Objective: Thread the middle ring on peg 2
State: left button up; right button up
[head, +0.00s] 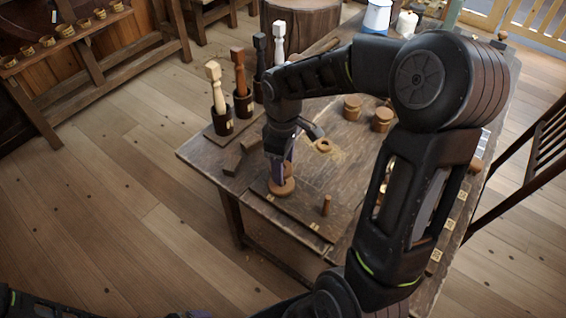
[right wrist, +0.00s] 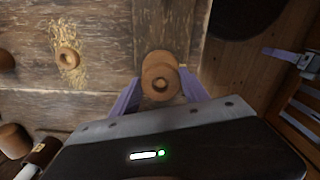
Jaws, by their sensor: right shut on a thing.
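My right gripper (head: 281,178) points down over the left end of the dark peg board (head: 305,218). In the right wrist view its pale purple fingers (right wrist: 160,86) are shut on a round wooden ring (right wrist: 174,84). Another wooden disc (right wrist: 157,60) shows just behind the held ring, and in the head view a wide wooden disc (head: 284,191) lies right under the fingers. I cannot tell whether the held ring is around a peg. A bare peg (head: 327,205) stands upright further right on the board.
A loose ring (head: 323,147) lies on wood shavings behind the board and shows in the right wrist view (right wrist: 67,59). Two wooden lidded pots (head: 382,119) stand further back. Turned spindles (head: 217,90) stand in dark holders at the table's back left. My right arm covers the table's right.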

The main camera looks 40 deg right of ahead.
jog(key=shift+f, duration=0.3)
jog(key=shift+f+b, duration=0.3)
jog(key=shift+b, duration=0.15)
dwell(0.3)
jog(key=o, duration=1.4)
jog(key=shift+o, duration=0.4)
jog(key=o, duration=0.4)
